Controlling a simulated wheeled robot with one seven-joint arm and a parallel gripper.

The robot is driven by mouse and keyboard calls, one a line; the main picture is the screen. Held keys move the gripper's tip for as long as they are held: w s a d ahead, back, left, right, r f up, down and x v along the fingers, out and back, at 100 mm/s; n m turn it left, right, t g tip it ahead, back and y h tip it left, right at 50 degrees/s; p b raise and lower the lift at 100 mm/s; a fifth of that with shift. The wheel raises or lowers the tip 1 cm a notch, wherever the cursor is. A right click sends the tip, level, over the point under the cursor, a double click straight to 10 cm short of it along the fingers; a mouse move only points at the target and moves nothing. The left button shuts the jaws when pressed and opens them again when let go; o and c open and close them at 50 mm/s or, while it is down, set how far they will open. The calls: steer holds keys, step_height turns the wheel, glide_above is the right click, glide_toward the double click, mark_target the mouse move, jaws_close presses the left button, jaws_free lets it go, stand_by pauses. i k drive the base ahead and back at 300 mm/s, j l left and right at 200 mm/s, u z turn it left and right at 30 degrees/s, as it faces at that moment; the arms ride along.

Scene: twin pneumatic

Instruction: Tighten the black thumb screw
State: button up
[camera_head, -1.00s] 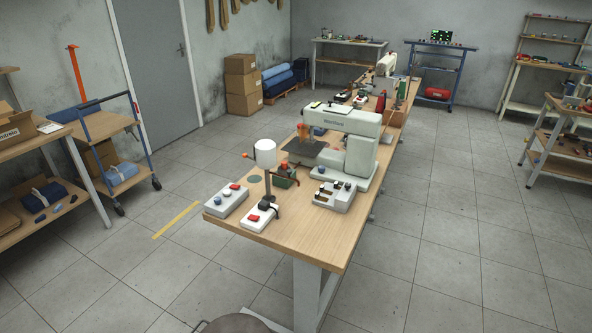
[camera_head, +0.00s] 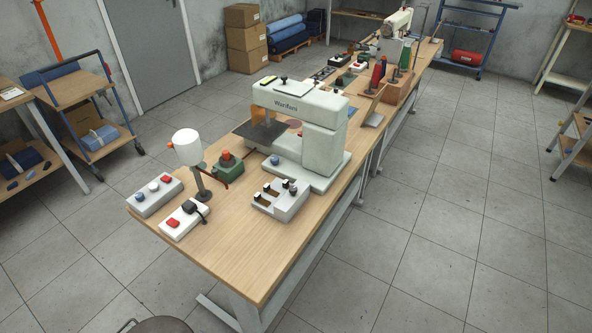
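My gripper is not in view. A white machine with a long overhanging arm (camera_head: 318,110) stands on the wooden workbench. A small black knob (camera_head: 284,79) sits on the plate on top of the machine.
The workbench (camera_head: 245,259) runs away from me. Near its left end stand a white lamp (camera_head: 187,147), a green vise-like block (camera_head: 228,168), a button box (camera_head: 155,195) and a red-switch box (camera_head: 184,219). A round seat (camera_head: 155,325) is at the bottom edge.

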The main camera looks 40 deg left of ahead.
mark_target(292, 190)
steer(key=i+j+z, duration=0.1)
steer(key=i+z, duration=0.2)
steer(key=i+j+z, duration=0.2)
steer(key=i+z, duration=0.15)
steer(key=j+z, duration=0.1)
steer(key=z, duration=0.3)
steer(key=i+j+z, duration=0.1)
steer(key=z, duration=0.3)
steer(key=j+z, duration=0.15)
steer(key=z, duration=0.25)
steer(key=i+j+z, duration=0.1)
steer(key=z, duration=0.3)
steer(key=j+z, duration=0.15)
steer(key=z, duration=0.75)
steer(key=k+j+z, duration=0.1)
steer(key=z, duration=0.85)
steer(key=k+z, duration=0.1)
steer(key=z, duration=0.85)
steer(key=k+l+z, duration=0.1)
steer(key=z, duration=0.35)
steer(key=l+z, duration=0.15)
steer(key=z, duration=0.3)
steer(key=k+l+z, duration=0.1)
steer(key=z, duration=0.35)
steer(key=l+z, duration=0.2)
steer(key=z, duration=0.25)
